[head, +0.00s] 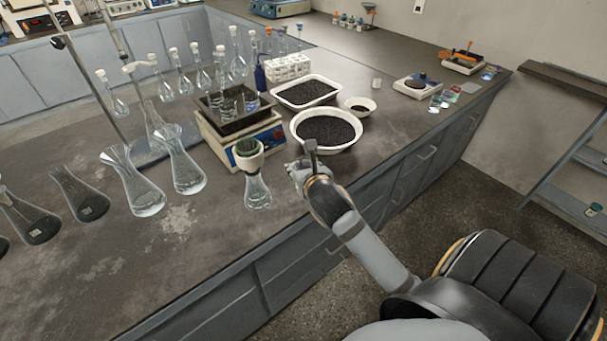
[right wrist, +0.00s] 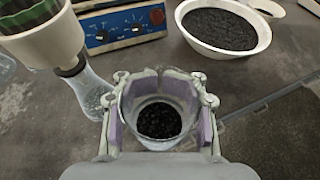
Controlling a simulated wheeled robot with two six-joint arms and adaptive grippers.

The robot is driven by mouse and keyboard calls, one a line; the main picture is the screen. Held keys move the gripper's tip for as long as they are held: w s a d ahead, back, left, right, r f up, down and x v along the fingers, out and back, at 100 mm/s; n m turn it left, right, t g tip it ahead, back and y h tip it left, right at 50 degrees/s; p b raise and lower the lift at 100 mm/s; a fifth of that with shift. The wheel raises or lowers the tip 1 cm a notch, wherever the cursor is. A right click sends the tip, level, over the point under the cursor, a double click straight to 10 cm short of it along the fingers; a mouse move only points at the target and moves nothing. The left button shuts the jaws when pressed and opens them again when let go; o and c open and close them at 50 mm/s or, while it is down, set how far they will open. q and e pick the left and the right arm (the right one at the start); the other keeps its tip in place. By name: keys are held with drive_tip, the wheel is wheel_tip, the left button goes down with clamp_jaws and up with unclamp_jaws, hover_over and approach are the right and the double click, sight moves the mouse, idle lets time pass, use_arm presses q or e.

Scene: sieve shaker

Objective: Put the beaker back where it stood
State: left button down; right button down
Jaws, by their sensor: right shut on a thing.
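My right gripper (head: 297,169) is shut on a clear glass beaker, close to the bench's front edge. In the right wrist view the beaker (right wrist: 158,88) sits upright between the two finger pads, with dark grains at its bottom. In the head view the beaker is hard to make out among the fingers. I cannot tell whether its base touches the bench. My left gripper is not in view.
A flask (head: 257,193) with a white funnel (head: 249,162) stands just left of the gripper. Behind are a shaker (head: 238,149) carrying glassware and a white bowl (head: 340,148) of dark grains. Several flasks stand left. Bare bench (head: 215,225) lies in front.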

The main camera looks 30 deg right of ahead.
drive_tip(key=w+d+f, duration=0.2)
drive_tip(key=w+f, duration=0.1)
drive_tip(key=w+d+f, duration=0.5)
drive_tip(key=w+f, duration=0.1)
drive_tip(key=w, duration=0.1)
drive_tip(key=shift+w+d, duration=0.1)
drive_tip(key=shift+d, duration=0.3)
drive_tip(key=shift+w+f, duration=0.1)
drive_tip(key=shift+f, duration=1.7)
drive_tip(key=shift+f, duration=0.1)
drive_tip(key=c, duration=0.7)
unclamp_jaws()
